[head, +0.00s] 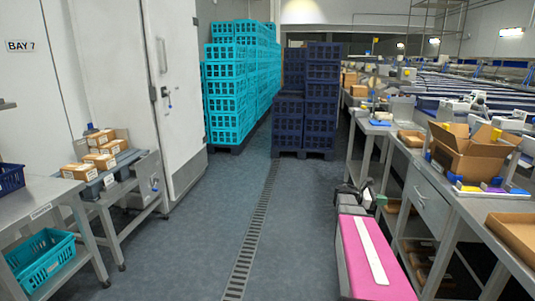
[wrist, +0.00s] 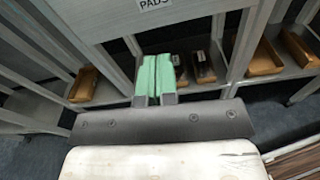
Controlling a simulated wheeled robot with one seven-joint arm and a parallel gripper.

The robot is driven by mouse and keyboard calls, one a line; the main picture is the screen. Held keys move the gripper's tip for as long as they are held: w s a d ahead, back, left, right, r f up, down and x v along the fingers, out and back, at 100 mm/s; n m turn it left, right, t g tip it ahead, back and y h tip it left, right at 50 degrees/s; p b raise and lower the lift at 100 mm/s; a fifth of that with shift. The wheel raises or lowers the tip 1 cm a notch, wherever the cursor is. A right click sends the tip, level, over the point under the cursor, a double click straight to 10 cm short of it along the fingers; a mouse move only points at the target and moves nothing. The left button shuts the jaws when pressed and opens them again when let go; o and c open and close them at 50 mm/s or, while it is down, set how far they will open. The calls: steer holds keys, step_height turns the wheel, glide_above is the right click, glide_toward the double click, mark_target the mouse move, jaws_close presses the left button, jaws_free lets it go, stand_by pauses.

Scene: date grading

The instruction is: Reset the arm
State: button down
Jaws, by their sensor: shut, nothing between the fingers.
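My gripper (wrist: 157,80) shows in the wrist view with its two pale green fingers together, shut and empty. It points toward the lower shelf of a grey metal bench (wrist: 160,24) with a "PADS" label on its front. In the head view a small green tip, which looks like my gripper (head: 381,201), shows at the right beside the bench legs, above the floor. The dark parts just left of it look like my wrist. I cannot tell how far the fingers are from the bench.
Brown trays (wrist: 265,58) lie on the bench's lower shelf. The right-hand workbench (head: 428,197) carries an open carton (head: 466,158). Teal crates (head: 228,95) and navy crates (head: 306,105) stand stacked ahead. A steel table (head: 45,205) stands left. The floor aisle (head: 215,225) is clear.

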steer(key=s+a+f+m+t+y, duration=0.1)
steer(key=s+a+f+m+y, duration=0.3)
steer(key=a, duration=0.8)
steer(key=s+a+f+m+t+y, duration=0.1)
steer(key=s+a+f+m+y, duration=0.4)
steer(key=a, duration=0.8)
steer(key=s+a+f+m+t+y, duration=0.1)
steer(key=s+a+f+m+y, duration=0.3)
steer(key=a+y, duration=0.3)
steer(key=a+f+m, duration=0.1)
steer(key=a, duration=0.4)
steer(key=shift+s+a+f+m+t+y, duration=0.2)
steer(key=shift+a+f+m+t+y, duration=0.1)
steer(key=shift+t, duration=0.1)
steer(key=shift+d, duration=0.1)
